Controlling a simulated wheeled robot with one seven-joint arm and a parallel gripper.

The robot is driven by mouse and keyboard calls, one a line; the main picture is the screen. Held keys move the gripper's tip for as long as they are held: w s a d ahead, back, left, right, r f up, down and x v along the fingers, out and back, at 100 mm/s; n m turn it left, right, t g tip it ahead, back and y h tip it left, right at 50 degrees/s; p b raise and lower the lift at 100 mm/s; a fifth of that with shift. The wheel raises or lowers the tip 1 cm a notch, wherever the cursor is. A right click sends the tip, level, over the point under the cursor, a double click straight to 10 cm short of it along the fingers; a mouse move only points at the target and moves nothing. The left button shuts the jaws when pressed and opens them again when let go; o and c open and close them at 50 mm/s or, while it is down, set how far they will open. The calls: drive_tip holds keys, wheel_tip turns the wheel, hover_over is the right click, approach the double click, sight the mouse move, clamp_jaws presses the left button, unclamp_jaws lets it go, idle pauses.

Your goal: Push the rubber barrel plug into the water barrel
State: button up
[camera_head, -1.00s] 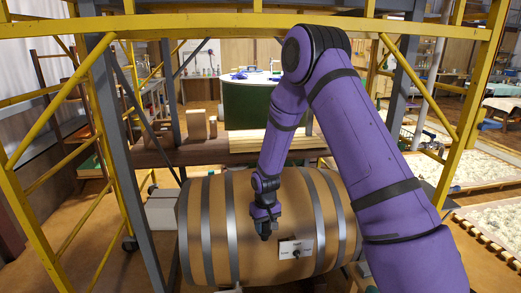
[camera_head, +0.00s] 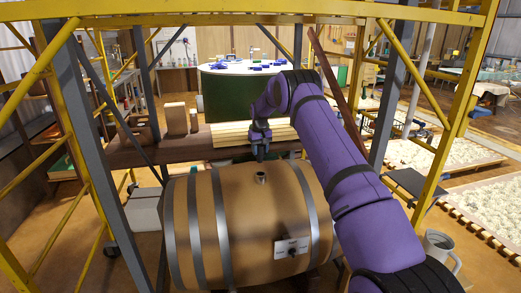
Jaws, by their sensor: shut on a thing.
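The water barrel (camera_head: 245,225) is a tan wooden cask with grey metal hoops, lying on its side in the lower middle. A short grey collar with an opening (camera_head: 261,177) stands on its top. My gripper (camera_head: 260,153) points down just above and behind this collar in the picture, apart from it. It is shut on a small dark thing, probably the rubber barrel plug; the fingers and the plug are too small and dark to separate clearly. The collar's opening looks empty.
A white label with a dark tap (camera_head: 292,247) is on the barrel's front. A brown shelf (camera_head: 185,151) with wooden blocks stands behind it. Yellow and grey scaffold posts (camera_head: 92,130) frame both sides. A grey jug (camera_head: 440,248) stands at the lower right.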

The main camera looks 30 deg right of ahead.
sight(261, 162)
drive_tip(key=shift+w+d, duration=0.1)
drive_tip(key=shift+d, duration=0.15)
drive_tip(key=shift+f, duration=2.35)
drive_tip(key=shift+f, duration=0.15)
drive_tip(key=shift+f, duration=1.6)
drive_tip(key=shift+f, duration=0.15)
drive_tip(key=shift+f, duration=0.6)
drive_tip(key=o, duration=1)
